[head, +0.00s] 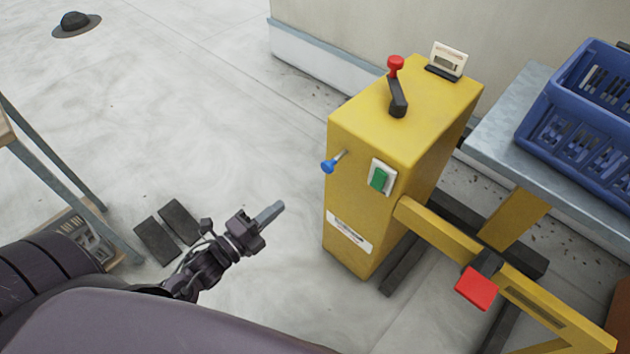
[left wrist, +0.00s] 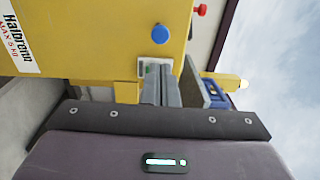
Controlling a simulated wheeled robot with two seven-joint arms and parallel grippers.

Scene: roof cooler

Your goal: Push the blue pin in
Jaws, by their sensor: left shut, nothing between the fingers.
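The blue pin (head: 328,165) sticks out of the left face of the yellow machine housing (head: 350,200), with a length of bare metal shaft showing between its blue head and the housing. Its round blue head (left wrist: 160,34) also shows in the left wrist view, above the fingers. My left gripper (head: 275,210) is shut and empty. It is apart from the pin, lower and to its left in the head view, and points towards the housing. Its closed fingers (left wrist: 161,88) show in the left wrist view. My right gripper is not in view.
Beside the pin is a green switch (head: 379,179). A red-knobbed lever (head: 396,85) stands on top. A yellow frame with a red pad (head: 477,288) extends lower right. A blue crate (head: 585,140) rests on a metal bench (head: 510,125).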

